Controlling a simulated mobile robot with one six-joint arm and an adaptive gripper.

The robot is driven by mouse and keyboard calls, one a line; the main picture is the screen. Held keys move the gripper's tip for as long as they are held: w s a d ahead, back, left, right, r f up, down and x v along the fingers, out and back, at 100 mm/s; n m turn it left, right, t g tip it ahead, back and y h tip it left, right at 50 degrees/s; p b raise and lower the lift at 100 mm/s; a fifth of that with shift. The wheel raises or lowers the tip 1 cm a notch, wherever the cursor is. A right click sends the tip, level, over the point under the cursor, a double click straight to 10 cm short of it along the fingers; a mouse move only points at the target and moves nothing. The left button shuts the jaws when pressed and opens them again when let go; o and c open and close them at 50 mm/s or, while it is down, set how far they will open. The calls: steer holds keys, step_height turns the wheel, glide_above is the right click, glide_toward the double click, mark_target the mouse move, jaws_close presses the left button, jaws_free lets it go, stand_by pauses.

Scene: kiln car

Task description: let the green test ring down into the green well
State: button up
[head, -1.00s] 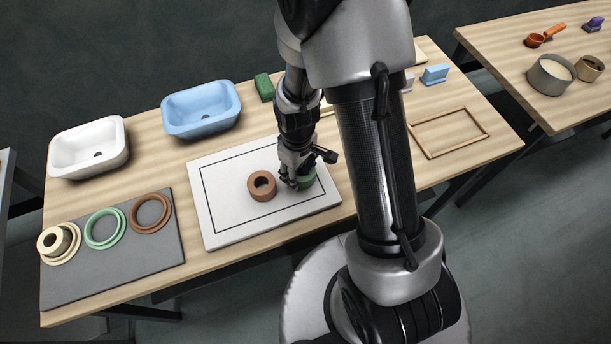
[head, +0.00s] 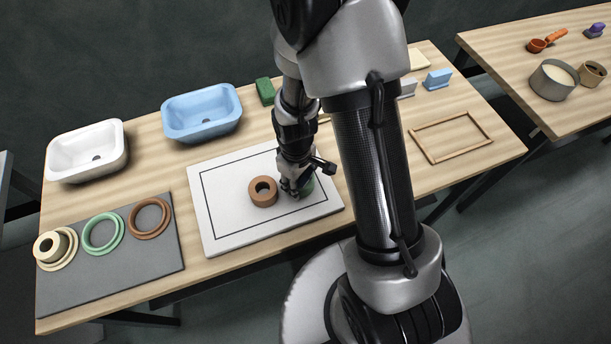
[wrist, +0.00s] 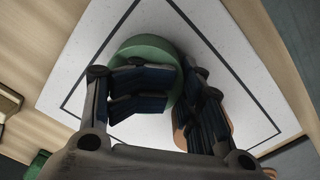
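The green test ring (wrist: 147,47) is a thick ring on the white board. In the head view the green ring (head: 308,187) is mostly hidden behind my gripper (head: 291,190). In the wrist view my gripper (wrist: 181,80) reaches down at the ring, one finger over its middle and the other along its outer right side. The ring's wall shows between the fingers; whether they press on it is unclear. The green well (head: 103,233) is a flat green-rimmed ring on the grey mat at the left, its middle clear.
A brown ring (head: 263,191) stands close left of my gripper on the white board (head: 222,222). On the grey mat (head: 110,285), a brown well (head: 149,218) is empty and a cream well (head: 66,262) has a cream ring at it. White and blue basins stand behind.

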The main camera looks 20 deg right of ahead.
steer(key=shift+s+a, duration=0.25)
steer(key=shift+a, duration=0.1)
steer(key=shift+s+a, duration=0.2)
steer(key=shift+a, duration=0.1)
steer(key=shift+s+a, duration=0.2)
steer(key=shift+a, duration=0.15)
steer(key=shift+c, duration=0.2)
jaws_close()
stand_by(0.4)
stand_by(0.3)
steer(key=shift+w+r+p, duration=0.1)
steer(key=shift+r+p, duration=0.4)
steer(key=shift+r, duration=0.2)
step_height(320, 180, up, 5)
steer(key=p, duration=0.3)
steer(key=shift+f+p, duration=0.1)
steer(key=shift+p, duration=0.25)
stand_by(0.4)
